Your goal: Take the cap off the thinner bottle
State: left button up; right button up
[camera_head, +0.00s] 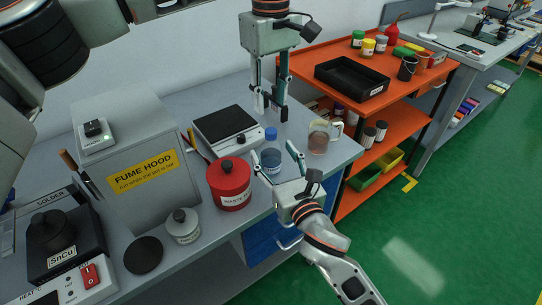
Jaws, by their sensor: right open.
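A small clear bottle of bluish liquid with a blue cap (271,134) stands on the grey bench. Another bottle (184,228), white with a grey cap and a label too small to read, stands nearer the front, left of the red can. My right gripper (273,158) is open, its fingers reaching toward the blue-capped bottle, one on each side of it in the picture; contact cannot be told. My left gripper (270,108) points down above and behind the blue cap, its fingers apart with nothing seen between them.
A red waste can (229,184) stands close left of the blue-capped bottle. A glass beaker (318,140) is to its right and a hot plate (226,128) behind. The fume hood box (128,140) fills the left. An orange shelf cart (410,120) stands at right.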

aim_at(271, 131)
jog(key=shift+x, duration=1.5)
jog(key=shift+d, duration=0.1)
grip_shut()
pick_arm(q)
jog(key=m, duration=0.4)
jog(key=shift+f, duration=0.2)
jog(key=shift+m, duration=0.3)
jog(key=shift+f, duration=3.8)
grip_shut()
